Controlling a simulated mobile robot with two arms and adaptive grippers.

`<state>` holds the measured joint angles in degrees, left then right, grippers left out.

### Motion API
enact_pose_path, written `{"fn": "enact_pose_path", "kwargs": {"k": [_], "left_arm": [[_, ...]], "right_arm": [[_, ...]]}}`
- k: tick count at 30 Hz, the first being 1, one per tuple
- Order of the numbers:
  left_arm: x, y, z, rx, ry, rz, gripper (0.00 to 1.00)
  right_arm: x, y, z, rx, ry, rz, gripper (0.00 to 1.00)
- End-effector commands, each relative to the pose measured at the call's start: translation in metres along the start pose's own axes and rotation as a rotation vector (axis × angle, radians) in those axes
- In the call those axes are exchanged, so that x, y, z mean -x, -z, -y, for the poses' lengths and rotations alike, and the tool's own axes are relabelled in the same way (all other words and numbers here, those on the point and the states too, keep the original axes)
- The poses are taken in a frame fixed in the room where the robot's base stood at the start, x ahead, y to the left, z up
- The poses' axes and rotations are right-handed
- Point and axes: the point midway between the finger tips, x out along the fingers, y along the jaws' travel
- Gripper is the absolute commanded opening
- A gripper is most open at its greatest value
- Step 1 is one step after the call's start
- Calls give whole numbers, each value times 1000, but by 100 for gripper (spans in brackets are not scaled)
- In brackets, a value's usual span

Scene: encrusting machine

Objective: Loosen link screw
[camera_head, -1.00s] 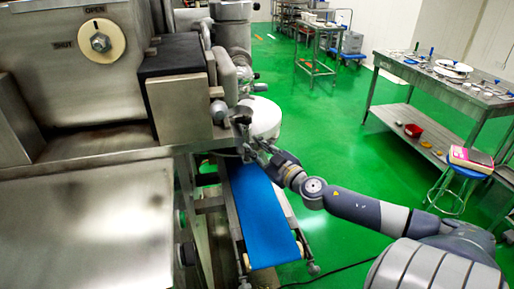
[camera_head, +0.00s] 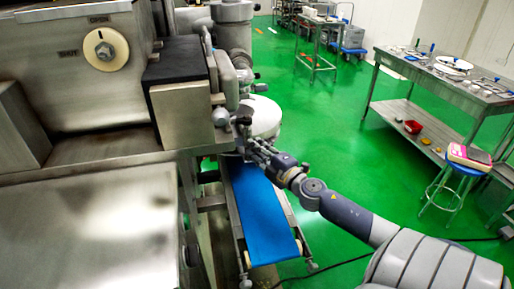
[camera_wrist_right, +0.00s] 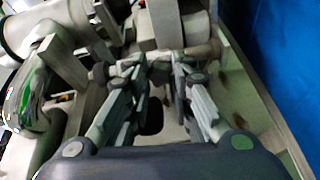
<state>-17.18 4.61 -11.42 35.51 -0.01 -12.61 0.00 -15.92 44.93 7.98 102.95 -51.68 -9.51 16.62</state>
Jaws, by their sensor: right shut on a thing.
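In the head view the screw is too small to make out. My left gripper is not in view.
The encrusting machine's steel body (camera_head: 90,200) fills the left side. A white round part (camera_head: 264,118) stands just behind the gripper. A steel table (camera_head: 440,80) with tools and a blue stool (camera_head: 462,170) are at the right. Green floor lies open between.

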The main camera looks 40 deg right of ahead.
Motion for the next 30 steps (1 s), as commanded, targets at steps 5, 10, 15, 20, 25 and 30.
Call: {"fn": "enact_pose_path", "kwargs": {"k": [5,10,15,20,25,30], "left_arm": [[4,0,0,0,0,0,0],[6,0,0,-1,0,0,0],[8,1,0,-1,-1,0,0],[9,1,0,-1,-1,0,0],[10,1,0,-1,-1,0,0],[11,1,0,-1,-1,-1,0]], "right_arm": [[0,0,0,166,0,2,0],[0,0,0,329,0,1,0],[0,-1,1,492,0,1,0],[0,-1,2,644,1,1,0],[0,-1,2,806,1,1,0],[0,-2,2,967,1,1,0]]}}
